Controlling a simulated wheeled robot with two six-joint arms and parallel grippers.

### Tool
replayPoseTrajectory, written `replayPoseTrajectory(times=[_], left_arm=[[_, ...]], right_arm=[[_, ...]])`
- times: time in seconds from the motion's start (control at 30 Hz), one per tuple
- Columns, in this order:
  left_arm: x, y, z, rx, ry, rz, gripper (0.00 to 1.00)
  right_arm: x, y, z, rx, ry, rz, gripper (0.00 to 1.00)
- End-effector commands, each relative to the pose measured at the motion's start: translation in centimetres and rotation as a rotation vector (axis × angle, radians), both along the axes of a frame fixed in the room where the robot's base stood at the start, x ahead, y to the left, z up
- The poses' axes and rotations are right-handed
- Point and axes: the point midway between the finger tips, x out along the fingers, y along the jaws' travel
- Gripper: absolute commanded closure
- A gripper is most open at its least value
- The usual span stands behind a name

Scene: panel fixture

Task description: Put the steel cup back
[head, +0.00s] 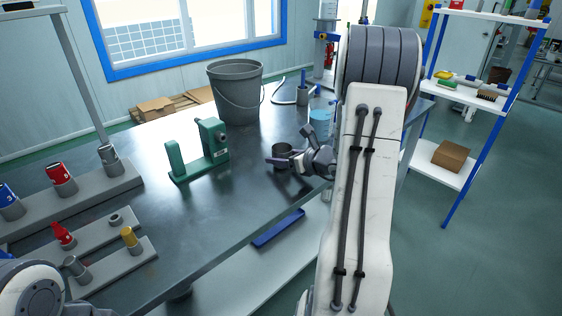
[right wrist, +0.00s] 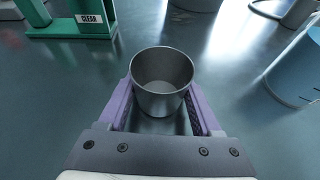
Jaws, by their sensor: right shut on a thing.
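The steel cup (right wrist: 162,75) is a plain grey, open-topped cup, upright between the two purple fingers of my right gripper (right wrist: 160,100). The right wrist view shows its inside, which looks empty. In the head view the cup (head: 283,149) is at the right part of the dark table, partly hidden by my right gripper (head: 288,155). The gripper is shut on the cup's sides. I cannot tell whether the cup's base touches the table. My left gripper is not in view; only part of my left arm shows at the lower left.
A green stand (head: 203,158) marked CLEAR is left of the cup. A grey bucket (head: 235,95) and a light blue container (head: 319,124) stand behind. Grey racks (head: 95,193) with coloured items fill the table's left.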

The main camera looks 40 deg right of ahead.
Motion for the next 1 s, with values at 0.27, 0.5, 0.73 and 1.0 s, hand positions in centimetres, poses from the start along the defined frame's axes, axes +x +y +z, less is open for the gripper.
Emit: replayPoseTrajectory(times=[0.27,0.5,0.73,1.0], left_arm=[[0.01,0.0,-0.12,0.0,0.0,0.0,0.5],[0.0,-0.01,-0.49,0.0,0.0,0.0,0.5],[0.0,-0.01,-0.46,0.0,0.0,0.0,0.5],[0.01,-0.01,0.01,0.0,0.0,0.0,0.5]], right_arm=[[-0.02,-0.04,-0.57,-0.001,-0.002,-0.001,0.96],[-0.02,-0.04,-0.88,-0.001,-0.002,0.0,0.19],[-0.01,-0.03,-0.86,-0.001,-0.001,0.0,0.04],[-0.59,-0.15,-0.21,-0.001,-0.002,-0.003,0.04]])
